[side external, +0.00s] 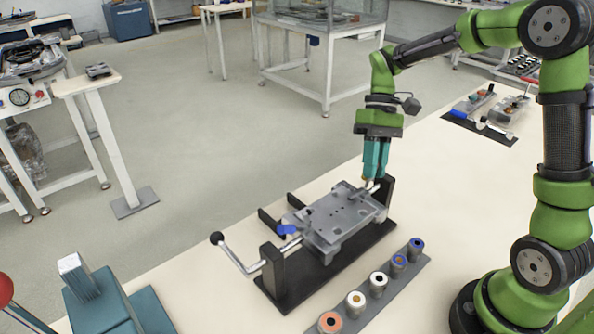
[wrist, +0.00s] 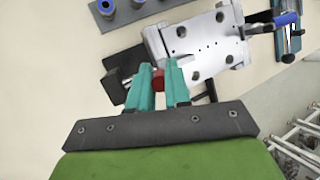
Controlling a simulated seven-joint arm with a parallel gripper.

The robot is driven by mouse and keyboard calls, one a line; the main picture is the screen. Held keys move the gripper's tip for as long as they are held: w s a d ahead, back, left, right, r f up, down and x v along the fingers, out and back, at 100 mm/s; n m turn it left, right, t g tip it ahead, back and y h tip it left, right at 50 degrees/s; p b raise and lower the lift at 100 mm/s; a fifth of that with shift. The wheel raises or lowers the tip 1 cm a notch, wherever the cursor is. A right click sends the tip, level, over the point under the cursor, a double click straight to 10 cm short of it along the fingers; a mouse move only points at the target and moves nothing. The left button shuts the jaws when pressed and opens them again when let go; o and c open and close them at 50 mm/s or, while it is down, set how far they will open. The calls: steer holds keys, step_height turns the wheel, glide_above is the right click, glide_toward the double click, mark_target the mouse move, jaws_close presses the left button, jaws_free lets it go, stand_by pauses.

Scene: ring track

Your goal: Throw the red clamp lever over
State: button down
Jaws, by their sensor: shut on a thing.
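The red clamp lever (wrist: 158,79) shows as a small red end between my fingers in the wrist view, beside the grey metal plate (wrist: 195,45). My gripper (wrist: 161,73) is shut on it. In the side view my gripper (side external: 372,181) reaches down at the far right end of the plate (side external: 338,214), and the red lever is hidden there by the fingers. A blue clamp lever (side external: 287,230) sits at the near left end of the plate; it also shows in the wrist view (wrist: 286,18). The lever's exact angle cannot be told.
The plate hangs in a black stand (side external: 290,282) with a crank handle and black ball knob (side external: 217,238) at the left. A grey strip (side external: 391,281) with several ringed cylinders lies in front. A teal block (side external: 100,297) stands at the lower left.

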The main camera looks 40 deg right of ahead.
steer(key=h, duration=0.1)
steer(key=a+h, duration=0.1)
steer(key=shift+a+r+h, duration=0.15)
steer(key=shift+a+h, duration=0.05)
steer(key=shift+h, duration=0.1)
steer(key=shift+a+m+h, duration=0.3)
steer(key=shift+m+h, duration=0.1)
steer(key=shift+h, duration=0.3)
steer(key=c, duration=1.1)
jaws_free()
steer(key=shift+r, duration=0.1)
steer(key=v, duration=1.6)
steer(key=shift+r, duration=0.4)
